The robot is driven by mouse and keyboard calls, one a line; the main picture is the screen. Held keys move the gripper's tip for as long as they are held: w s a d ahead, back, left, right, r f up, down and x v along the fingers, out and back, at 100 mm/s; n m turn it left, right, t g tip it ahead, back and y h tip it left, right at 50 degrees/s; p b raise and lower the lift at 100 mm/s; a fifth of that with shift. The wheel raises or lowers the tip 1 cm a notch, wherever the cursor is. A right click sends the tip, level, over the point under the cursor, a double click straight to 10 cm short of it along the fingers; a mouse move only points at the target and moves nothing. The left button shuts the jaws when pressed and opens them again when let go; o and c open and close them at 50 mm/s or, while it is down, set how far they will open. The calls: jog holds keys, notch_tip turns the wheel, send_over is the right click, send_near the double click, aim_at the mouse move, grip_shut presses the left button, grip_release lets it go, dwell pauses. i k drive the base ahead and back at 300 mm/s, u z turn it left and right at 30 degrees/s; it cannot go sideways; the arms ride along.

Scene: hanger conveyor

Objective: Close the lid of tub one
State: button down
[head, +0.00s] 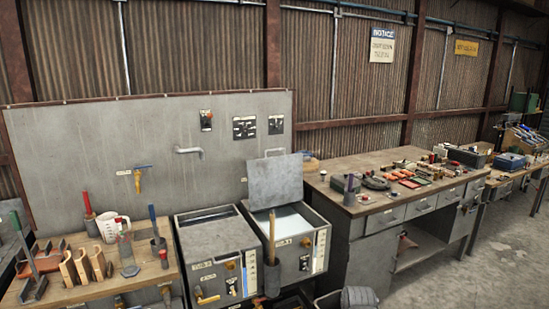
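Two grey metal tubs stand side by side in the head view. The right tub (318,236) has its flat grey lid (275,182) raised, standing up at the back of the opening. A pale surface shows inside the open top. The left tub (205,270) shows a flat grey top (215,237), which looks like a lid lying down. The small labels on the fronts are too small to read, so I cannot tell which one is tub one. My gripper is not in view.
A wooden bench (85,290) with upright tools, a jug and a clear cylinder stands left of the tubs. A long workbench (330,165) with many small items stands right. A wooden handle (271,238) rises before the right tub. Open floor (480,270) lies at the right.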

aim_at(273, 182)
jog(key=u, duration=0.05)
jog(key=i, duration=1.35)
jog(key=u, duration=0.85)
